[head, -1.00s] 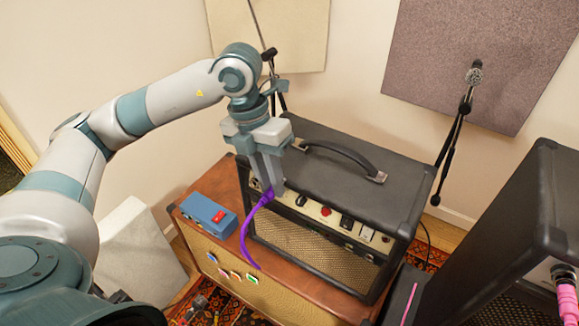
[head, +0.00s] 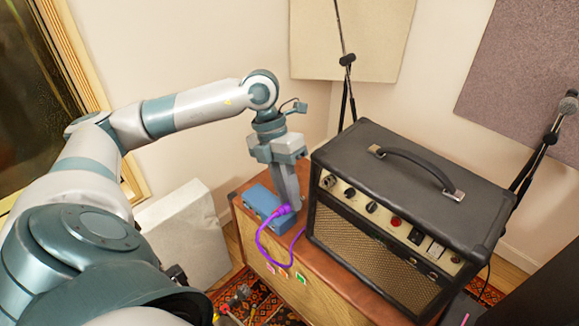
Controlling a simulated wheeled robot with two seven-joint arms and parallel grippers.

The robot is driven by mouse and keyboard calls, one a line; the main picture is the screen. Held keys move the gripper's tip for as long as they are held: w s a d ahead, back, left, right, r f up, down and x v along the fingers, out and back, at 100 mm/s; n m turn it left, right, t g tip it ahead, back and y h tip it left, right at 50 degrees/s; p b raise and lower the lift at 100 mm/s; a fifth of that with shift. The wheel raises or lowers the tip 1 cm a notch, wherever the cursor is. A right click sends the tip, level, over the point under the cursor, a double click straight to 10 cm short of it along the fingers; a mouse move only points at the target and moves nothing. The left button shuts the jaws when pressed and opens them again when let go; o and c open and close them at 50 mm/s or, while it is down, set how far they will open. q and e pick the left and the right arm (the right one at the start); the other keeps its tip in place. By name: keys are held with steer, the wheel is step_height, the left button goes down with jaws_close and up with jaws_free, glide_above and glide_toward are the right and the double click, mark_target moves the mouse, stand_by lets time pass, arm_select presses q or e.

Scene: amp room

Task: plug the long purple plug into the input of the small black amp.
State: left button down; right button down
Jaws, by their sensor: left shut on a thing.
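The small black amp (head: 400,172) stands on a brown cabinet, with a handle on top and a cream control panel (head: 372,205) along its front. A round socket (head: 328,181) shows at the left end of the panel. My left gripper (head: 291,202) is shut on the purple plug (head: 284,210), left of the amp and beside the blue pedal. The plug is apart from the panel and partly hidden by the fingers. Its purple cable (head: 259,238) loops down in front of the cabinet. My right gripper is not in view.
The blue pedal (head: 268,211) lies on the left end of the brown cabinet (head: 335,281), close to my left gripper. Mic stands (head: 347,95) rise behind the amp. A pale panel (head: 186,236) leans at the left. Bare cabinet top lies between pedal and amp.

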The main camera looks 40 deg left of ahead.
arm_select(q)
steer(key=w+f, duration=0.1)
steer(key=w, duration=0.6)
steer(key=shift+d+f, duration=0.25)
stand_by(0.4)
steer(key=shift+w, duration=0.15)
stand_by(0.3)
steer(key=shift+w, duration=0.15)
stand_by(0.5)
steer(key=shift+w+b, duration=0.3)
steer(key=shift+w, duration=0.15)
stand_by(0.8)
steer(key=shift+w+d+f, duration=0.1)
steer(key=shift+w+f, duration=0.05)
steer(key=shift+w, duration=0.1)
stand_by(0.5)
